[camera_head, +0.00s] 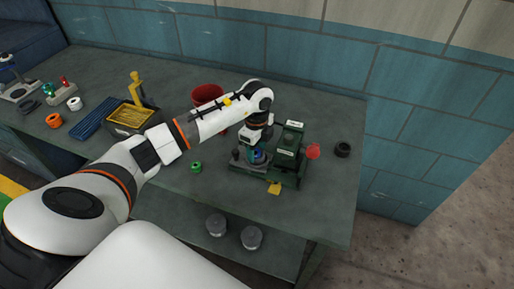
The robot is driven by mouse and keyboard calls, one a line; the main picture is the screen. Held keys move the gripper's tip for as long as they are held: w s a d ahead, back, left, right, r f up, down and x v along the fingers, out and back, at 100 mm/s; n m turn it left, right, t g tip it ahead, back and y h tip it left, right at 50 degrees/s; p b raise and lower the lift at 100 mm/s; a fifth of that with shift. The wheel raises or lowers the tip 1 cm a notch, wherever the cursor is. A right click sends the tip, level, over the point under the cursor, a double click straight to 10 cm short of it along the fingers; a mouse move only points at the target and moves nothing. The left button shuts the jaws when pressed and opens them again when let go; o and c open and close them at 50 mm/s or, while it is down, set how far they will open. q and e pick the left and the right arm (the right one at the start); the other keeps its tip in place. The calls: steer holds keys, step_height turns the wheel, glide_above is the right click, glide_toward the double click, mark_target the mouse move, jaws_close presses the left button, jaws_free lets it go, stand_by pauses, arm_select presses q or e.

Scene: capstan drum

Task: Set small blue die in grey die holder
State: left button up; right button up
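My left gripper (254,146) points down over the grey die holder (244,162), at the left side of a dark green machine on the bench. A small blue die (258,155) shows right at the fingertips, low over the holder. The fingers are small and partly hidden by my wrist, so I cannot tell whether they are shut on the die or whether it rests in the holder. My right gripper is not in view.
The machine has a green block (291,137) and a red knob (313,152). A green ring (196,167), a black ring (343,149), a red bin (208,95), a yellow tray (131,117) and a blue rack (100,117) stand on the bench (335,190). Its front right is clear.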

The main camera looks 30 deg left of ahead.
mark_target(257, 150)
arm_select(q)
step_height(257, 150, up, 13)
steer(key=b, duration=0.2)
steer(key=shift+b, duration=0.3)
stand_by(0.3)
